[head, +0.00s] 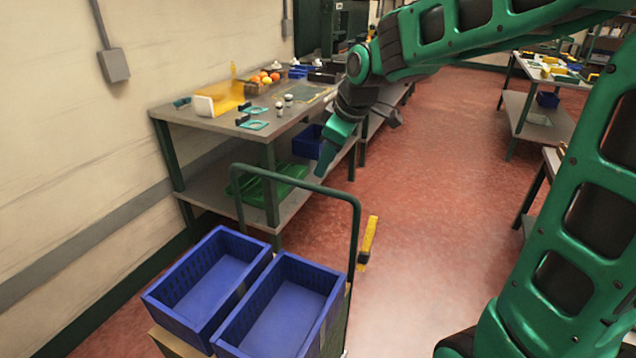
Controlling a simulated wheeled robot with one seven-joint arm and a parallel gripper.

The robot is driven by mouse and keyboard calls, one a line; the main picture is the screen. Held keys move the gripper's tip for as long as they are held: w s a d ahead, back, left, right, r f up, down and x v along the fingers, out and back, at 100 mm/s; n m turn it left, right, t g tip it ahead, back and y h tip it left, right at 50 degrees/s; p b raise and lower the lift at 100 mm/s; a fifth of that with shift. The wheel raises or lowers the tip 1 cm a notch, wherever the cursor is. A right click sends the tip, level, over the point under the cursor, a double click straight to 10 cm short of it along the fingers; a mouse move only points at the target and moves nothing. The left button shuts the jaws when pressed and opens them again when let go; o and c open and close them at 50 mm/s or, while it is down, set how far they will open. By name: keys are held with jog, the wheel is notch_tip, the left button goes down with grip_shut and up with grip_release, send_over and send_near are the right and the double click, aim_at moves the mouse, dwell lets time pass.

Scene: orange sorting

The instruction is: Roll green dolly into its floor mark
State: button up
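The green dolly shows by its tall dark-green handle (355,232) in the lower middle. Two empty blue crates (208,283) (284,312) stand side by side on cardboard boxes in front of the handle; the dolly's deck and wheels are hidden or out of frame. My gripper (321,170) points down at the handle's top bar, right of its middle. I cannot tell whether it touches the bar or whether its fingers are open.
A workbench (190,113) stands along the left wall, close behind the dolly, with oranges (264,77) on top and a green crate (268,182) on its lower shelf. Another table (560,78) stands at the right. The red floor (430,170) between them is clear.

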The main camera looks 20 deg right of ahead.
aim_at(318, 187)
jog(key=x, duration=0.9)
jog(key=shift+d+f, duration=0.1)
jog(key=shift+f, duration=0.05)
grip_shut()
jog(key=shift+d, duration=0.25)
jog(key=shift+a, duration=0.1)
